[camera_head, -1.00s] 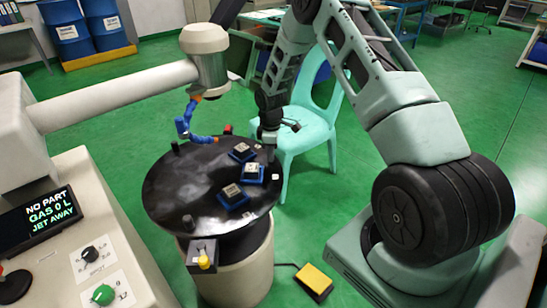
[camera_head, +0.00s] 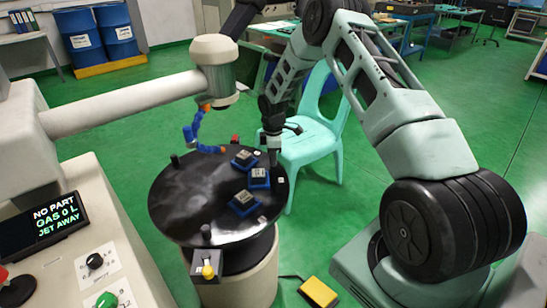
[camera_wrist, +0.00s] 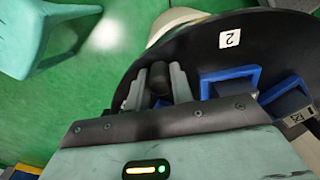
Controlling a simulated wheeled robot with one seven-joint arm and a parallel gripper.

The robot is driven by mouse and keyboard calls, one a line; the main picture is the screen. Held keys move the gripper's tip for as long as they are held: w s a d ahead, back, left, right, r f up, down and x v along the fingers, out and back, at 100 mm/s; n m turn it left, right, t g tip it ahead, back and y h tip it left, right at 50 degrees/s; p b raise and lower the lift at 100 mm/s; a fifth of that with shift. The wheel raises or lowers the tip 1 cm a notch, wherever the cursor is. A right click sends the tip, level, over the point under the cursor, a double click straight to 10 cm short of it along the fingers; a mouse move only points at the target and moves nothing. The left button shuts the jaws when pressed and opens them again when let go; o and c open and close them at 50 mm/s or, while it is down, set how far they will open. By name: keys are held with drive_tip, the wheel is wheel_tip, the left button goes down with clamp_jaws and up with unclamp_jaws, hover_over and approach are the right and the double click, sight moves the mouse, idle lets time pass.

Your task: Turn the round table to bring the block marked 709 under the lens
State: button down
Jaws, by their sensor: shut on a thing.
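The round table (camera_head: 180,205) is a glossy black disc on a pale drum. Blue holders with small grey blocks sit on its right half: a back block (camera_head: 244,155), a middle block (camera_head: 259,175) and a front block (camera_head: 244,198). Their marks are too small to read, so I cannot tell which is 709. The lens head (camera_head: 215,52), a pale cylinder on a thick arm, hangs over the table's back. My gripper (camera_head: 273,150) is at the table's right rim. In the wrist view, its fingers (camera_wrist: 159,85) are shut around an upright black peg (camera_wrist: 160,76).
A white tag marked 2 (camera_wrist: 229,39) lies on the table. A blue jointed hose (camera_head: 193,135) hangs near its back edge. A turquoise chair (camera_head: 318,140) stands close behind my gripper. The display (camera_head: 55,218) reads NO PART, GAS 0 L, JET AWAY. A yellow pedal (camera_head: 319,292) is on the floor.

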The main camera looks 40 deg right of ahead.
drive_tip(key=c, duration=1.2)
unclamp_jaws()
